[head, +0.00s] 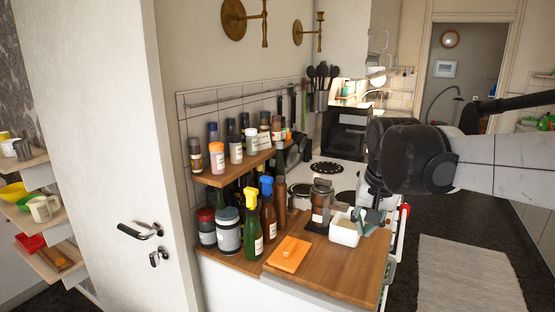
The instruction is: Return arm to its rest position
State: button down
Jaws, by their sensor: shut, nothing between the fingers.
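My arm reaches in from the right edge in the head view, its dark wrist joint in front of the cooker. My gripper (374,208) hangs below the wrist, pointing down, shut and empty. It appears over the right side of the wooden counter (345,262), close to a small white container (345,230). Whether its tips touch anything cannot be told. Part of the cooker (327,168) behind is hidden by the wrist.
An orange board (289,254), a dark-lidded jar (320,205) and several bottles (252,225) stand on the counter. A spice shelf (235,172) is above. A white door (110,150) is at left. The floor around the grey rug (465,275) is clear.

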jog(key=s+f+n+t, duration=0.1)
jog(key=s+f+t, duration=0.1)
jog(key=s, duration=0.7)
jog(key=s+f+n+t, duration=0.1)
jog(key=s+f, duration=0.3)
jog(key=s, duration=0.6)
jog(key=shift+s+f+n+t, duration=0.2)
jog(key=shift+s+n+t, duration=0.1)
jog(key=shift+n+t, duration=0.1)
